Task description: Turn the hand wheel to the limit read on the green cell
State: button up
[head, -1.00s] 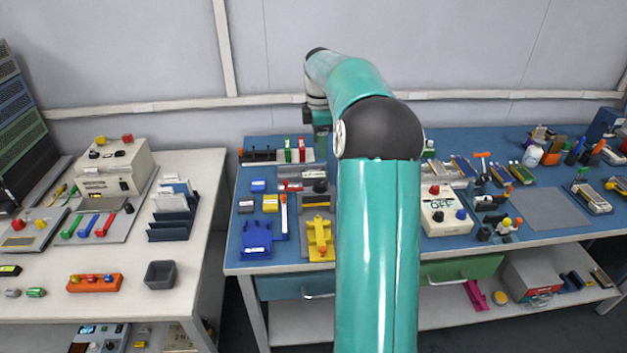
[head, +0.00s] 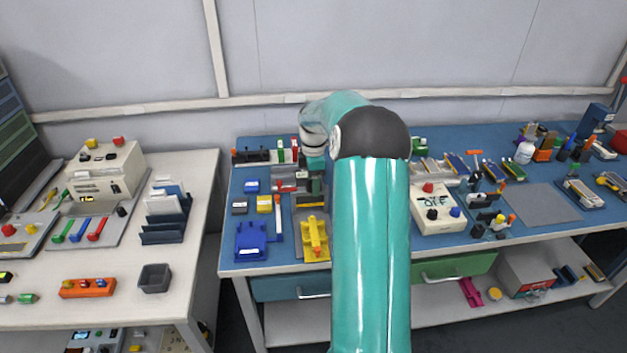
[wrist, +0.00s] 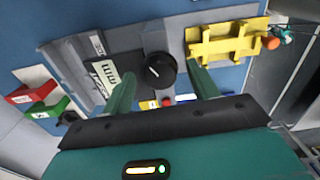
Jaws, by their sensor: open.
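A round black knob (wrist: 158,70) with a white pointer line, apparently the hand wheel, stands on a grey plate (wrist: 75,58) in the wrist view. My gripper (wrist: 161,73) is open, its two green fingers to either side of the knob with gaps visible; I cannot tell the height between them. In the head view my gripper (head: 315,184) is over the middle table and hides the knob. A green block (wrist: 46,111) with a white label, possibly the green cell, is at the wrist view's left; its reading is illegible. Green upright pieces also show in the head view (head: 281,151).
A yellow fixture (wrist: 228,42) stands close beside the knob; it also shows in the head view (head: 315,240). A red block (wrist: 30,93) is next to the green one. A white control box (head: 436,208) stands right of my arm. A grey mat (head: 538,202) is clear.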

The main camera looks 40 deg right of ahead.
jog(key=c, duration=1)
jog(key=shift+m, duration=0.4)
jog(key=m, duration=0.3)
jog(key=shift+m, duration=0.4)
jog(key=m, duration=1.2)
jog(key=shift+m, duration=0.3)
jog(key=m, duration=0.6)
jog(key=shift+r+m, duration=0.1)
jog(key=shift+m, duration=0.3)
